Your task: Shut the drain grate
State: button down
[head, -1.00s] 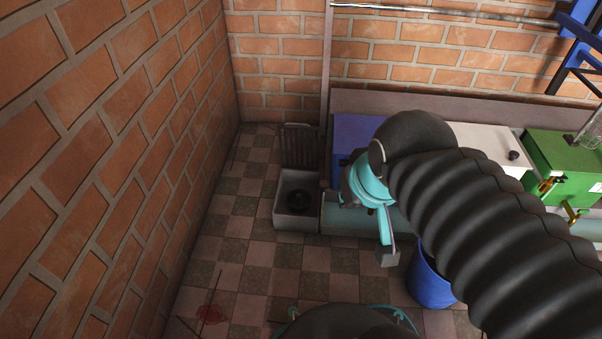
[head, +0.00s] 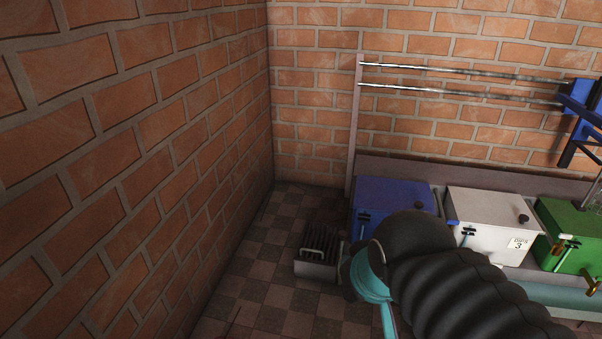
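The drain is a low grey box (head: 316,271) on the tiled floor, left of the blue cabinet. Its dark slatted grate (head: 320,241) lies over the top of the box, and the inside is covered by the slats. I cannot tell whether the grate sits fully flush on the rim. My arm, with a black ribbed sleeve and a teal joint, reaches in from the lower right and ends close to the right of the drain. My gripper's fingers do not show; they are out of frame or hidden behind the arm.
A blue cabinet (head: 395,192), a white cabinet (head: 488,215) and a green cabinet (head: 568,228) stand along the back wall. A brick wall (head: 130,150) closes off the left side. Tiled floor (head: 262,285) is clear in front of and left of the drain.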

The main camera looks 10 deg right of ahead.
aim_at(302, 250)
jog(key=u, duration=0.35)
jog(key=i, duration=1.6)
jog(key=z, duration=0.65)
